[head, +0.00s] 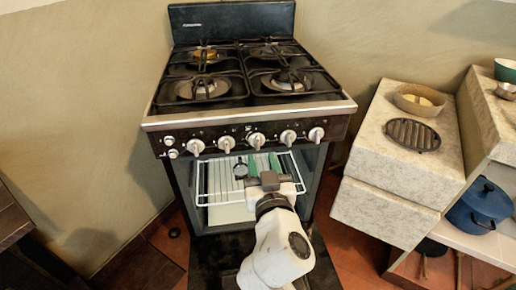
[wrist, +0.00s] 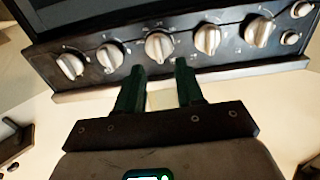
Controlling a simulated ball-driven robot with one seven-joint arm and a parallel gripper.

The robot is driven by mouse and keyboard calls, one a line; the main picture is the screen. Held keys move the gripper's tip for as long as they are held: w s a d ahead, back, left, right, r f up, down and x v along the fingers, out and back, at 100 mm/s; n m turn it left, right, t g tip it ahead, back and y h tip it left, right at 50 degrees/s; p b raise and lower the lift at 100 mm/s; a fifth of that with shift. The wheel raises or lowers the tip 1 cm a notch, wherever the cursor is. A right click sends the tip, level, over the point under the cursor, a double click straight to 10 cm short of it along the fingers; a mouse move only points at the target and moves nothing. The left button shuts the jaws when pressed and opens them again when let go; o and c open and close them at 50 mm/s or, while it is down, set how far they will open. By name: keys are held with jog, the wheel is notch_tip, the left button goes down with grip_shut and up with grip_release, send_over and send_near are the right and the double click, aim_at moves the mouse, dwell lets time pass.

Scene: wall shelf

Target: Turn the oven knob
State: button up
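The stove's front panel carries a row of silver oven knobs. The middle knob (head: 256,141) has its grip close to upright; it also shows in the wrist view (wrist: 159,46). My gripper (head: 263,160) is in front of the stove, just below that knob. In the wrist view its two dark green fingers (wrist: 159,65) are spread apart with nothing between them. Their tips point at the middle knob, one to either side of its line. I see no contact with it.
More knobs sit close on either side, such as one (head: 288,137) to the right and one (head: 227,144) to the left. Below the panel the oven is open, with a white wire rack (head: 215,180) inside. A stone counter (head: 375,160) stands to the right.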

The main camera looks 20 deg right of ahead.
aim_at(258, 145)
jog(key=shift+x, duration=2.5)
jog(key=shift+d, duration=0.1)
jog(key=shift+c, duration=0.5)
grip_shut()
